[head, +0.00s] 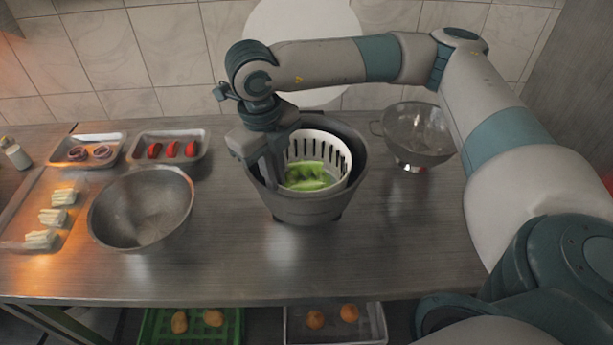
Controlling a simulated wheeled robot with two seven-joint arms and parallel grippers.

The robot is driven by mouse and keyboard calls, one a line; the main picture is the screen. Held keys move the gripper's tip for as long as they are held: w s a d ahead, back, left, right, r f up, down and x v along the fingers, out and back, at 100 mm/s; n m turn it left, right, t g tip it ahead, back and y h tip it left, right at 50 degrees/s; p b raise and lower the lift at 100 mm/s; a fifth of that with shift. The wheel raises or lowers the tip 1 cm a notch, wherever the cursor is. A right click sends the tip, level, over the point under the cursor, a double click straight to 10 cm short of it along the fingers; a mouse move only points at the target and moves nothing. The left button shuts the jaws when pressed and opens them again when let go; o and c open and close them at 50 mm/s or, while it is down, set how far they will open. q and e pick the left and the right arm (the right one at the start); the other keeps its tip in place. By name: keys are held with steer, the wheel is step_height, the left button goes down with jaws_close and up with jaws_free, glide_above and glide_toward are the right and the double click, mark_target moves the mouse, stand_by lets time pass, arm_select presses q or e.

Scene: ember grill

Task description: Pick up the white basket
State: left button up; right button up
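The white basket (342,158) has a slotted wall and sits inside a dark grey pot (306,209) in the middle of the steel table. Green leafy pieces (309,176) lie in the basket. My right gripper (269,180) points down at the left side of the basket, inside the pot's rim. Its fingertips are hidden by the pot and its own body, so I cannot tell whether it is open or shut, or whether it touches the basket's rim. My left gripper is not in view.
A metal bowl (141,207) stands to the left and a colander (416,131) to the right. Trays with red pieces (172,149) and onion rings (89,153) lie behind left. White stacked pieces (52,217) lie far left. The front right tabletop is clear.

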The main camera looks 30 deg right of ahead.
mark_target(280, 188)
steer(key=shift+s+d+f+p, duration=0.1)
steer(key=shift+d+f+p, duration=0.05)
steer(key=shift+f+p, duration=0.5)
steer(key=f+p, duration=0.1)
steer(key=f, duration=0.1)
steer(key=shift+s+d+f+p, duration=0.1)
steer(key=shift+d+f+p, duration=0.1)
steer(key=shift+f+p, duration=0.15)
steer(key=shift+f, duration=0.6)
jaws_close()
steer(key=shift+r, duration=0.15)
